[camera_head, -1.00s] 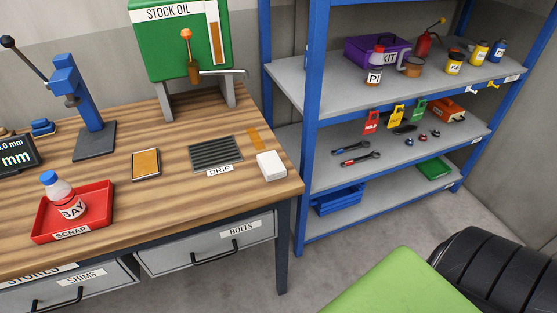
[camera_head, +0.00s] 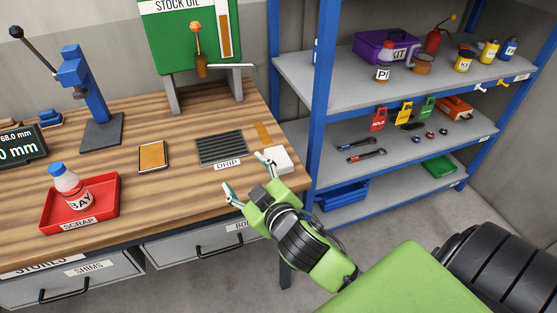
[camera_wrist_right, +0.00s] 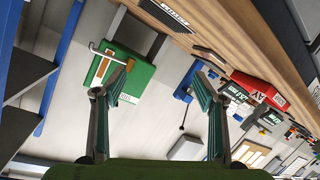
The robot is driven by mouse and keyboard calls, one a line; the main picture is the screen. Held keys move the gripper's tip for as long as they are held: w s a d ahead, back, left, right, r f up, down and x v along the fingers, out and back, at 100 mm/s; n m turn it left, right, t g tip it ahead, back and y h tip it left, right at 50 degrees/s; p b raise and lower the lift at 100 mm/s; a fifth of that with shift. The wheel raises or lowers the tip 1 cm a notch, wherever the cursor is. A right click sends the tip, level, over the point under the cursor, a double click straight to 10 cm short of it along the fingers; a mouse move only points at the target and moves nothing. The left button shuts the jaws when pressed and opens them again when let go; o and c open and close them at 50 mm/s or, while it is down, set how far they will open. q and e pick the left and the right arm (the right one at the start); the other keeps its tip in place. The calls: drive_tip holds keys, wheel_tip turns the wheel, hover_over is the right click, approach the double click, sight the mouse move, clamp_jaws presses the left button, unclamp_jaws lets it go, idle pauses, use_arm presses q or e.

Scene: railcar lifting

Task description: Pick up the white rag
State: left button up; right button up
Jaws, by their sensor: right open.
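The white rag (camera_head: 281,160) looks like a small folded white block. It lies on the workbench (camera_head: 140,205) near its right end, beside the drip grate (camera_head: 221,148). My right gripper (camera_head: 246,174) is open and empty above the front right part of the bench. Its far finger overlaps the left side of the rag in the head view; I cannot tell whether they touch. In the right wrist view the open fingers (camera_wrist_right: 164,76) have nothing between them, and I cannot make out the rag there. My left gripper is not in view.
A red scrap tray (camera_head: 50,214) holding a bottle (camera_head: 70,187), an orange-topped pad (camera_head: 153,156) and a blue press (camera_head: 85,85) are on the bench. The green stock oil stand (camera_head: 180,50) is behind the grate. A blue-framed shelf (camera_head: 318,100) stands close on the right.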

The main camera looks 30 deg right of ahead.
drive_tip(key=w+a+r+n+t+y, duration=0.25)
drive_tip(key=a+r+n+y, duration=0.25)
drive_tip(key=r, duration=0.4)
drive_tip(key=w+a+r+n+t+y, duration=0.1)
drive_tip(key=a+r+n+t+y, duration=0.3)
drive_tip(key=r, duration=0.5)
drive_tip(key=s+a+r+n+g+y, duration=0.3)
drive_tip(key=a+n+g+y, duration=0.3)
drive_tip(key=a+n+y, duration=0.4)
drive_tip(key=n+g+h, duration=1)
drive_tip(key=g+h, duration=0.1)
drive_tip(key=h, duration=0.8)
approach(279, 157)
drive_tip(key=p+x, duration=0.2)
drive_tip(key=x, duration=0.1)
drive_tip(key=shift+w+a+f, duration=0.1)
drive_tip(key=shift+w+f, duration=0.05)
drive_tip(key=shift+w, duration=0.2)
drive_tip(key=shift+s+p+x, duration=0.15)
drive_tip(key=shift+p+x, duration=0.6)
drive_tip(key=shift+x, duration=0.65)
drive_tip(key=shift+s+p+x, duration=0.15)
drive_tip(key=shift+p+x, duration=0.55)
drive_tip(key=shift+x, duration=0.7)
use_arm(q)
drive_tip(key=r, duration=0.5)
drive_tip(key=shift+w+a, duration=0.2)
use_arm(e)
drive_tip(key=shift+f, duration=0.2)
